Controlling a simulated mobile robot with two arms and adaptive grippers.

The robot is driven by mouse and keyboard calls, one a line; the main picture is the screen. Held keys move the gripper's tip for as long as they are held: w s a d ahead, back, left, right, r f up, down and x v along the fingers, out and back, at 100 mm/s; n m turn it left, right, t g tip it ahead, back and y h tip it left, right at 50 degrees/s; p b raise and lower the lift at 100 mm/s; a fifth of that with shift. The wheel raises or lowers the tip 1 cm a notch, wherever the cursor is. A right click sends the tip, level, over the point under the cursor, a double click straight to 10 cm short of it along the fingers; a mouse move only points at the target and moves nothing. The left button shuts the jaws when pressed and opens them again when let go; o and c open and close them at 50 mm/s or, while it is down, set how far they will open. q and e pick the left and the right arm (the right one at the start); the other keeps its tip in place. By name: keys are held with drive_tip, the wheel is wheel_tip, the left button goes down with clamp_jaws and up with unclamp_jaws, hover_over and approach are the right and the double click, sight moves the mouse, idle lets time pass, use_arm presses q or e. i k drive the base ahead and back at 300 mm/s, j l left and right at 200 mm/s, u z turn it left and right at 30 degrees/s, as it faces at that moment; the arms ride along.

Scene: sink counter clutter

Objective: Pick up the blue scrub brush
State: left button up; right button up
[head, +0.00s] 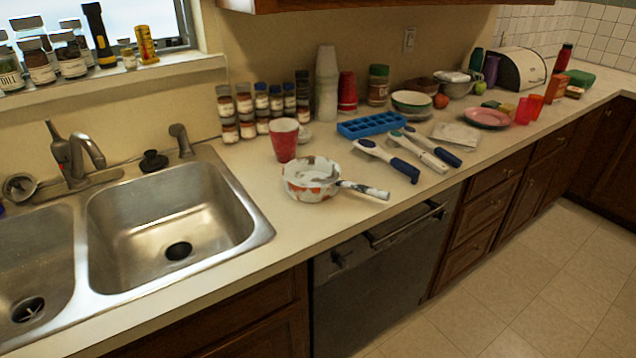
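Several long-handled utensils that look like scrub brushes lie side by side on the counter, right of the middle in the head view. The front one (404,167) has a pale section and a dark blue handle end pointing toward the counter's front edge. A whitish and green one (427,154) lies in the middle. Another with a dark blue handle (446,156) lies behind it. I cannot tell for certain which is the blue scrub brush, since two have dark blue handles. Neither of my grippers is in view.
A blue ice cube tray (370,125) lies behind the brushes. A folded cloth (457,136) and pink plate (487,117) lie right. The counter's front strip is clear.

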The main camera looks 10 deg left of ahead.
sight(371, 149)
drive_tip(key=u, duration=0.6)
drive_tip(key=i+l+u, duration=0.15)
drive_tip(key=l+u, duration=0.25)
drive_tip(key=l, duration=0.15)
drive_tip(key=i+l+u, duration=0.1)
drive_tip(key=l+u, duration=0.3)
drive_tip(key=l, duration=0.2)
drive_tip(key=l+u, duration=0.4)
drive_tip(key=l, duration=0.2)
